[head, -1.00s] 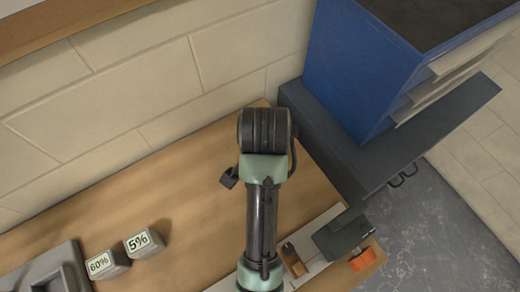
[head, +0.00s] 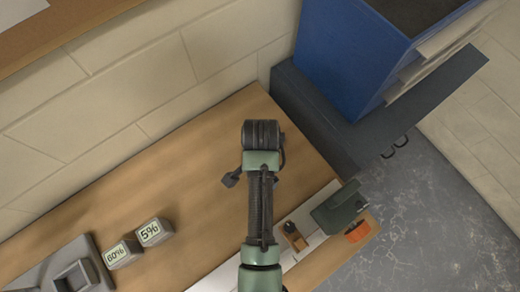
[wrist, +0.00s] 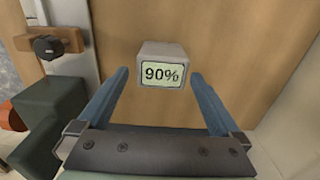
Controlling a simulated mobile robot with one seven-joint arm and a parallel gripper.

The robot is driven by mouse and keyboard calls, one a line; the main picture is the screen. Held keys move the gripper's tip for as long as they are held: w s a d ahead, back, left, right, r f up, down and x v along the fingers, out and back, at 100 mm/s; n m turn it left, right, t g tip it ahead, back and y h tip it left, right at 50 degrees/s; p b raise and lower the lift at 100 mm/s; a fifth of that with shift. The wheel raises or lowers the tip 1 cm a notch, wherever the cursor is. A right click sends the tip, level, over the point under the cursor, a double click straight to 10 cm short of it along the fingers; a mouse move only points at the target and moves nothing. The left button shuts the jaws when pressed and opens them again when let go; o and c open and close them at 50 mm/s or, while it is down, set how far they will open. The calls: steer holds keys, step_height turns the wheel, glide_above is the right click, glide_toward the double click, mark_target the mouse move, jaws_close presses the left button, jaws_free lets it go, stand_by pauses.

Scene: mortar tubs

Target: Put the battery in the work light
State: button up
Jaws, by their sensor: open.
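A grey battery marked 90% (wrist: 161,68) stands on the wooden bench in the wrist view. My gripper (wrist: 159,76) is open, its two blue fingers on either side of this battery, with a gap at each side. I cannot tell how far below the fingertips it is. In the head view my arm hides it and the gripper. Batteries marked 60% (head: 122,254) and 5% (head: 153,232) stand at the lower left. A dark green device with an orange part, perhaps the work light (head: 338,208), is at the bench's right end; it also shows at the wrist view's left (wrist: 48,115).
A grey holder (head: 75,270) is at the lower left. A wooden block with a black knob (head: 294,236) lies on a pale strip beside the green device. A blue cabinet (head: 345,60) stands beyond the bench's end. The bench (head: 165,190) is clear between batteries and arm.

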steer(key=shift+w+f+p, duration=0.15)
steer(key=shift+f+p, duration=0.3)
steer(key=shift+f, duration=1.8)
steer(key=shift+c, duration=0.2)
jaws_close()
steer(key=shift+r, duration=0.2)
step_height(320, 180, up, 10)
steer(key=shift+f+b, duration=0.15)
steer(key=shift+b, duration=0.55)
